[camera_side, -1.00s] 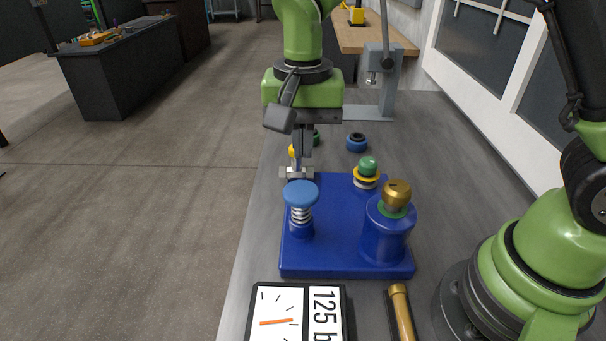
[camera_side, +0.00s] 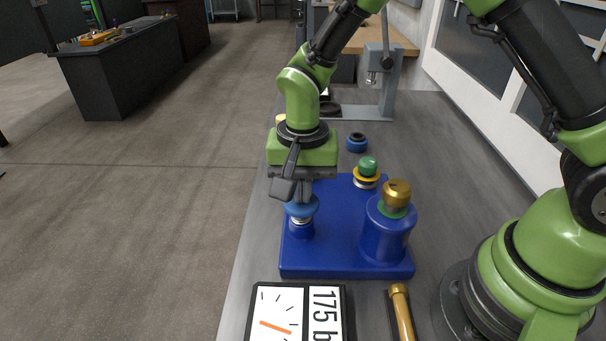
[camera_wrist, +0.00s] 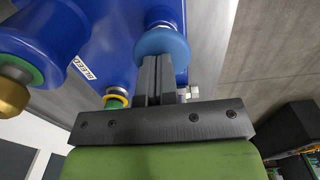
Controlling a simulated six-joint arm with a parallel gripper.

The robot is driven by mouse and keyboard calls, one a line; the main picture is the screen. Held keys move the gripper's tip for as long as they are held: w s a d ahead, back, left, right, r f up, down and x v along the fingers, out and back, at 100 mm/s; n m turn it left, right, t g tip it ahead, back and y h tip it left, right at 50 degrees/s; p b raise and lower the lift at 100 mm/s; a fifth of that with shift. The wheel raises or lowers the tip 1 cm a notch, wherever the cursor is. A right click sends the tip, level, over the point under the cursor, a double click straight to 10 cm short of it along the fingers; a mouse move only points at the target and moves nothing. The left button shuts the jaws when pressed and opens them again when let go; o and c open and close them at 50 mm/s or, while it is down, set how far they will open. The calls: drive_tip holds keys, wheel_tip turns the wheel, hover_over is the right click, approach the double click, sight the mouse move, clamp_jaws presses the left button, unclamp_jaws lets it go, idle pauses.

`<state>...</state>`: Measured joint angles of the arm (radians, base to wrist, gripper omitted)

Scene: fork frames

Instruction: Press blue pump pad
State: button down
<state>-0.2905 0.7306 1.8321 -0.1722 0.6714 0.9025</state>
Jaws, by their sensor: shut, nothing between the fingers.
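The blue pump pad (camera_side: 301,207) is a round light-blue cap on a spring post at the left of the dark-blue block (camera_side: 350,271). My gripper (camera_side: 302,200) points straight down over the pad, its shut fingertips at the pad's top. In the wrist view the closed fingers (camera_wrist: 158,72) reach the pad (camera_wrist: 162,42) and appear to touch it.
A brass knob (camera_side: 397,193) tops a blue cylinder on the block's right. A green button with a yellow ring (camera_side: 368,170) stands behind it. A blue ring (camera_side: 357,142) lies farther back. A brass rod (camera_side: 401,313) lies at the front right.

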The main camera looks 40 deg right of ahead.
drive_tip(key=shift+f, duration=0.8)
drive_tip(key=shift+r, duration=0.1)
wheel_tip(320, 180, up, 14)
drive_tip(key=shift+r, duration=0.2)
idle(1.6)
